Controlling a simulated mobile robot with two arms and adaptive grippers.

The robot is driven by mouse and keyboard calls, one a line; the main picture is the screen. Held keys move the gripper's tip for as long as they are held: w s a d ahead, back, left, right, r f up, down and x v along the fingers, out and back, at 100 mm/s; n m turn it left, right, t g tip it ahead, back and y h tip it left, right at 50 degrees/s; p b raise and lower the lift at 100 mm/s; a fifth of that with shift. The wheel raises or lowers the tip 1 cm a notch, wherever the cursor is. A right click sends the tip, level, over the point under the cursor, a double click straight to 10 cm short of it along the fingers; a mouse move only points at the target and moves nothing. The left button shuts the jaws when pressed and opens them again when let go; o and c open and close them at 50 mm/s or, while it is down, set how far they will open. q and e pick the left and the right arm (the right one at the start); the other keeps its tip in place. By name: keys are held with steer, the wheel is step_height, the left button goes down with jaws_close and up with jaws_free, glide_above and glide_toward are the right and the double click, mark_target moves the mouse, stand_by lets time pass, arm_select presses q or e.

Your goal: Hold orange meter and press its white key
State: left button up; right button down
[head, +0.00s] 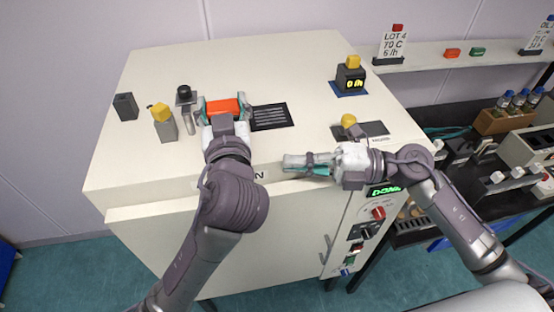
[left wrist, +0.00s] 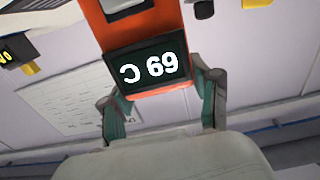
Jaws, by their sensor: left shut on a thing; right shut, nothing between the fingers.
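The orange meter (head: 225,108) is in my left gripper (head: 226,112), over the pale machine top near its left part. The left fingers sit on both sides of it. In the left wrist view the meter (left wrist: 165,25) rises from between the fingers (left wrist: 162,112). Its dark display (left wrist: 145,68) shows 69 and a C, which looks turned over. A pale patch in a dark frame (left wrist: 127,7) shows at the picture's top edge; I cannot tell if it is the white key. My right gripper (head: 287,163) is shut and empty, pointing left near the machine's front edge, apart from the meter.
On the machine top (head: 250,60) stand a dark block (head: 125,107), a yellow-topped grey block (head: 166,128), a black knob (head: 184,93), a dark slotted panel (head: 270,116) and a yellow-topped display block (head: 350,80). A shelf with a rack (head: 503,120) is at right. The top's back middle is clear.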

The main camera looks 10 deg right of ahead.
arm_select(q)
steer(key=shift+f, duration=0.35)
steer(key=o, duration=1.2)
steer(key=shift+c, duration=0.2)
steer(key=o, duration=0.5)
steer(key=shift+w+r, duration=0.1)
steer(key=shift+w, duration=0.1)
steer(key=shift+c, duration=0.2)
steer(key=shift+s+r, duration=0.1)
steer(key=shift+s, duration=0.1)
steer(key=s, duration=0.7)
